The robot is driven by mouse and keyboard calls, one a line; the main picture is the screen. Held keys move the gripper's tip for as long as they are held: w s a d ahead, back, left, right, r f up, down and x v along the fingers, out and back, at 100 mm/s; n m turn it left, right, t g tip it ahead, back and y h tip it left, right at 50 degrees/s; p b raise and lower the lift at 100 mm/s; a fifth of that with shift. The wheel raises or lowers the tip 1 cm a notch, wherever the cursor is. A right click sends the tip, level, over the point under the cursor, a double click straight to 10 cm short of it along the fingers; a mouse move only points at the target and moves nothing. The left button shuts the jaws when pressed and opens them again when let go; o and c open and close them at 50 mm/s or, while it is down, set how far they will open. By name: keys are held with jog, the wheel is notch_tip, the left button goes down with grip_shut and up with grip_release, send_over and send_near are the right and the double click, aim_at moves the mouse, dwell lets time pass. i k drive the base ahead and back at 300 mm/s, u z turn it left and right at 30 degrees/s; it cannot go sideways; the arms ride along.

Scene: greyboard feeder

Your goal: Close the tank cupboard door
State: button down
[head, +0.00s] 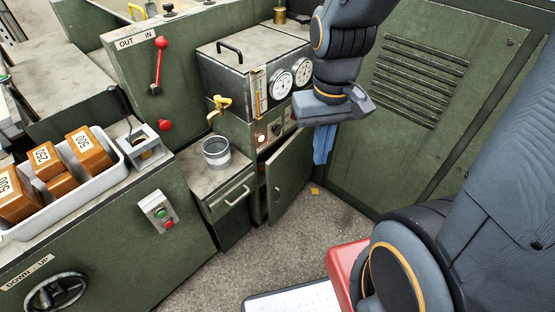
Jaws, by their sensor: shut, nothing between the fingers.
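The tank cupboard door (291,178) is a green panel with a small handle near its left edge. It stands ajar below the grey tank (228,72) with two dials, and a dark gap shows at its left edge. My gripper (338,108) is above and right of the door, in front of the tank's right end, apart from the door in the picture. The door's upper right part is close behind my gripper in this view.
A drawer unit (232,192) with a metal pot (216,152) stands left of the door. A louvred green panel (425,80) is at the right. Grey floor (270,262) lies clear before the door. A red object (345,272) is near the front.

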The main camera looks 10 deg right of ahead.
aim_at(288, 170)
jog(key=z, duration=0.55)
jog(key=k, duration=1.25)
jog(key=u, duration=0.2)
jog(key=i, duration=0.8)
jog(key=u, duration=0.8)
